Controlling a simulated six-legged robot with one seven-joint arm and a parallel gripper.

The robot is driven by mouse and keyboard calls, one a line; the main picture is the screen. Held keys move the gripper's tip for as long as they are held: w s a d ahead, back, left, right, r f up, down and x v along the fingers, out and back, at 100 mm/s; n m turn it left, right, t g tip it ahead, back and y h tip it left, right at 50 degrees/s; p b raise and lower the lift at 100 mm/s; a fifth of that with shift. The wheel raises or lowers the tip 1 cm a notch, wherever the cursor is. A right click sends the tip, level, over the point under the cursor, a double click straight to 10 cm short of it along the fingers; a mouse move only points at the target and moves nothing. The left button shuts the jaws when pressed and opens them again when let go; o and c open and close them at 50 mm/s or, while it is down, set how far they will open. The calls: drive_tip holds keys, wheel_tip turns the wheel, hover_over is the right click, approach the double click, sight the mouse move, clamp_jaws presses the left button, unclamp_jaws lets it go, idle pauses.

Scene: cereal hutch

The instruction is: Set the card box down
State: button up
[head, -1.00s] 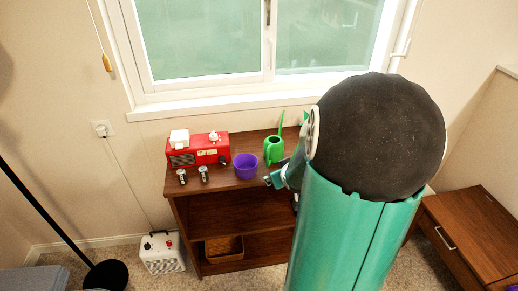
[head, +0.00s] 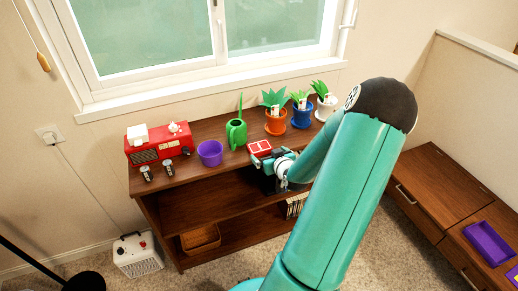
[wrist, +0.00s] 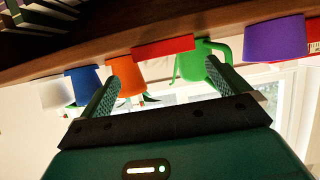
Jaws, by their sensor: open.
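The card box (head: 260,147), red with white panels on top, lies on the wooden top of the shelf unit near its front edge. In the wrist view, which is upside down, the card box (wrist: 163,47) shows as a flat red strip against the wood, between the lines of my two fingers. My gripper (head: 272,159) is just in front of the box in the head view. In the wrist view my gripper (wrist: 162,64) has its fingers spread wide with nothing gripped. I cannot tell whether a fingertip touches the box.
A green watering can (head: 236,134) and purple pot (head: 210,153) stand left of the box. Orange (head: 275,122), blue (head: 302,116) and white (head: 326,108) plant pots stand behind and right. A red radio (head: 159,143) is at the far left. The shelf unit's middle shelf (head: 205,200) looks clear.

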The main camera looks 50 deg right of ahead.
sight(261, 148)
drive_tip(key=x, duration=0.7)
drive_tip(key=shift+w+a, duration=0.2)
drive_tip(key=shift+w, duration=0.1)
drive_tip(key=shift+r, duration=0.1)
drive_tip(key=c, duration=1)
drive_tip(key=shift+r, duration=0.15)
drive_tip(key=shift+r, duration=1.3)
drive_tip(key=s+a+r, duration=0.9)
drive_tip(key=s+r, duration=0.1)
drive_tip(key=shift+s+a, duration=0.2)
drive_tip(key=shift+a, duration=0.05)
